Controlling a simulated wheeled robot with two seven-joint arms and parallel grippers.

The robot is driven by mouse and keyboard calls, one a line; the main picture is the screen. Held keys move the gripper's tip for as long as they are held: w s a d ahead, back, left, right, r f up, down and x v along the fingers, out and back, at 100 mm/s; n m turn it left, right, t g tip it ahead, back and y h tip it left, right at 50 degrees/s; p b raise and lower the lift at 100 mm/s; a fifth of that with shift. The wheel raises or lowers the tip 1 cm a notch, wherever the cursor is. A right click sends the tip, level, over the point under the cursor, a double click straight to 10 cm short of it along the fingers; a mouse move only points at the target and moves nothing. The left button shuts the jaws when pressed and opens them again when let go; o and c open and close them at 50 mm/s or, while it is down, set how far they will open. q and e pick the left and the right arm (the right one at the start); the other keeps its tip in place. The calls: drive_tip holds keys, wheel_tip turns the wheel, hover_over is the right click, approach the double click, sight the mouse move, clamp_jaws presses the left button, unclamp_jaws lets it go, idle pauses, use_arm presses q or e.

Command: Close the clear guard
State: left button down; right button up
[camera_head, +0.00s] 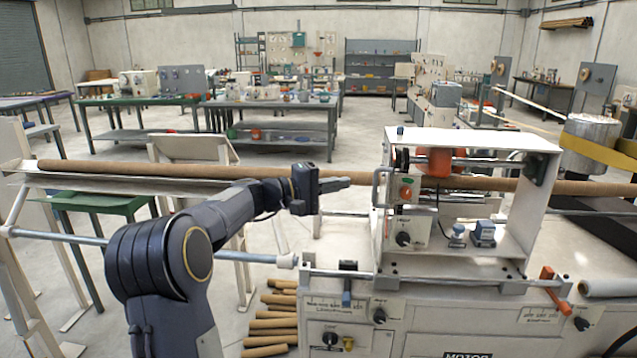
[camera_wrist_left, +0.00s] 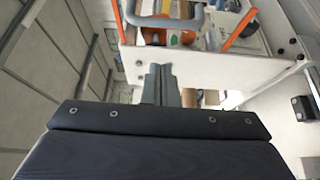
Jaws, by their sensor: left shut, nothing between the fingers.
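The clear guard itself is hard to make out; I cannot tell its exact edges or how far it stands open. A grey bar handle (camera_head: 376,188) shows at the left side of the white winder housing (camera_head: 545,145). A grey handle also shows at the top of the left wrist view (camera_wrist_left: 165,20). My left gripper (camera_head: 346,182) is shut and empty, its fingertips pointing right, a short gap left of the handle. In the left wrist view its fingers (camera_wrist_left: 160,75) are together, below the handle in the picture. My right gripper is not in view.
A long brown tube (camera_head: 130,168) runs from the left trough through the housing. A steel rod (camera_head: 255,257) lies below my left arm. The housing holds an orange part (camera_head: 436,162) and a control panel (camera_head: 407,228). Cardboard tubes (camera_head: 270,325) lie on the floor.

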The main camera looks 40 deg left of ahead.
use_arm(q)
drive_tip(key=d, duration=0.1)
drive_tip(key=w+d, duration=0.1)
drive_tip(key=d, duration=0.2)
drive_tip(key=shift+w+d+p, duration=0.15)
drive_tip(key=shift+w+p, duration=0.2)
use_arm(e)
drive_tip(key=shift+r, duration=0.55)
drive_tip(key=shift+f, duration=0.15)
